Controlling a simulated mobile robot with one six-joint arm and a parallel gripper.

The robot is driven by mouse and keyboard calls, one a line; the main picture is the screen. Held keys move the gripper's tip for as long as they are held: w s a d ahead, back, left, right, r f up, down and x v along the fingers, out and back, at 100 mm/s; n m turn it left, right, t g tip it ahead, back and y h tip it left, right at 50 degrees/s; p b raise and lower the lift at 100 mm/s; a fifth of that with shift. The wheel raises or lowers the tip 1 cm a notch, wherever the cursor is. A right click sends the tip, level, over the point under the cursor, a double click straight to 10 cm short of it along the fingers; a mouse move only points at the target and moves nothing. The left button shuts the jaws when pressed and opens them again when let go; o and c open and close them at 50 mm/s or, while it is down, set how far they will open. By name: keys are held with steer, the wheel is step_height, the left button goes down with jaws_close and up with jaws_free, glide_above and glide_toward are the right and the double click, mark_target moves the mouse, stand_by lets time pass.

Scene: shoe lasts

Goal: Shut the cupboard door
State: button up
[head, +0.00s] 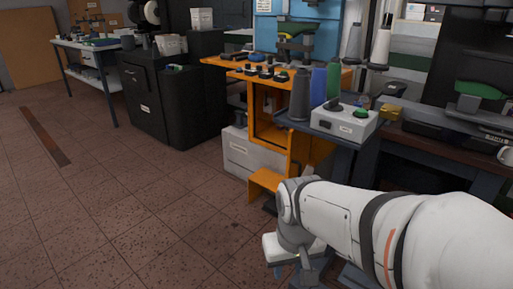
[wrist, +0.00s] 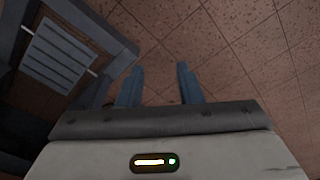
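An orange cupboard (head: 253,130) stands in the middle of the head view, with a dark open compartment in its front. An orange panel (head: 308,150) shows at the right of this opening; I cannot tell for sure whether it is the door or a side wall. My arm covers part of the cupboard's lower right. My gripper (wrist: 158,85) is open and empty in the wrist view, its two blue-grey fingers apart above the tiled floor. In the head view it hangs low, in front of and below the cupboard, with its fingertips not clearly shown.
Shoe lasts (head: 265,72) lie on the cupboard's orange top. A grey box (head: 240,155) stands at its left. Spools and a white box (head: 345,121) stand on a dark bench at the right. A dark cabinet (head: 160,105) is farther left.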

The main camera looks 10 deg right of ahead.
steer(key=w+f+m+t+y+p, duration=0.3)
steer(key=w+m+y, duration=0.8)
steer(key=w+m, duration=1.05)
steer(key=w+d+f+m+t+h, duration=0.2)
steer(key=w+d+f+m+t, duration=0.15)
steer(key=w+d, duration=0.35)
steer(key=w+d+f+m+t+h, duration=0.1)
steer(key=w+d+f+m+t, duration=0.3)
steer(key=d, duration=0.5)
steer(key=w+d+f+m+t+h, duration=0.25)
steer(key=w+d+f+t, duration=0.2)
steer(key=w+d, duration=0.3)
steer(key=b+x, duration=0.1)
steer(key=x, duration=0.5)
steer(key=shift+w+r+t+y+b, duration=0.3)
steer(key=shift+r+y+b, duration=0.15)
steer(key=shift+r, duration=0.15)
steer(key=shift+a, duration=0.1)
steer(key=shift+c, duration=0.2)
jaws_close()
